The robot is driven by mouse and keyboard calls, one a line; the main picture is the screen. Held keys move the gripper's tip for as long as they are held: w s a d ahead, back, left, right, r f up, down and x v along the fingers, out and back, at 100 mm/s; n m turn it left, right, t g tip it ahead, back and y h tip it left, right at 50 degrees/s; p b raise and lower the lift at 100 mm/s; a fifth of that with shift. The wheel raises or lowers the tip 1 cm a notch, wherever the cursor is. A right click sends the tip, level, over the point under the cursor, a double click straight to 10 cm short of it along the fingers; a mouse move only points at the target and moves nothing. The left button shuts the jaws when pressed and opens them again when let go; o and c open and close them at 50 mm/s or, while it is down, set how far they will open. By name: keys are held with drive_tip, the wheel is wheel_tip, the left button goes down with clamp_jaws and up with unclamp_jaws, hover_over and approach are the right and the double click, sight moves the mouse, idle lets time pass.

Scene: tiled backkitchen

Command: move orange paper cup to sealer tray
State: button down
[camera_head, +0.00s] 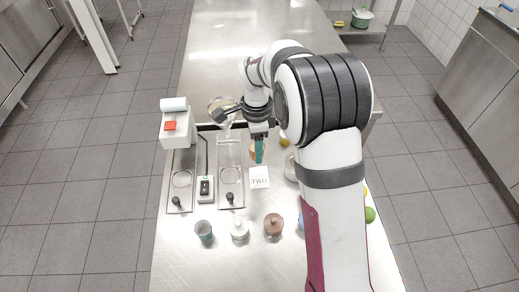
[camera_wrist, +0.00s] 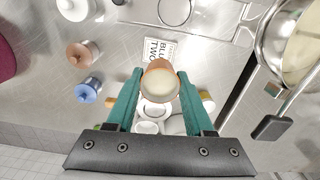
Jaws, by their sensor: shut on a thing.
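The orange paper cup (camera_wrist: 158,66) is between the teal fingertips of my gripper (camera_wrist: 160,76) in the wrist view, its pale round face towards the camera. My gripper is shut on it. In the head view my gripper (camera_head: 259,151) hangs over the steel table, and a small part of the cup (camera_head: 252,154) shows beside the finger. I cannot tell whether the cup touches the table. The sealer has two long metal trays with round rings: the left tray (camera_head: 180,197) and the right tray (camera_head: 230,197). The right one is just left of my gripper.
The white sealer head (camera_head: 177,128) has a red button. A white printed card (camera_head: 260,183) lies near my gripper.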

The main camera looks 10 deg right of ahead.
drive_tip(key=a+f+n, duration=0.1)
drive_tip(key=a+f, duration=0.1)
drive_tip(key=a, duration=0.5)
drive_tip(key=w+a+f+n, duration=0.1)
drive_tip(key=a+f+n, duration=0.1)
drive_tip(key=a, duration=0.6)
drive_tip(key=a+f+n, duration=0.2)
drive_tip(key=a, duration=0.5)
drive_tip(key=shift+w+a+f, duration=0.15)
drive_tip(key=shift+a+f, duration=0.05)
drive_tip(key=shift+f, duration=1.75)
drive_tip(key=shift+f, duration=0.15)
drive_tip(key=shift+c, duration=1)
unclamp_jaws()
drive_tip(key=shift+o, duration=0.3)
drive_tip(key=shift+o, duration=0.7)
wheel_tip(320, 180, up, 7)
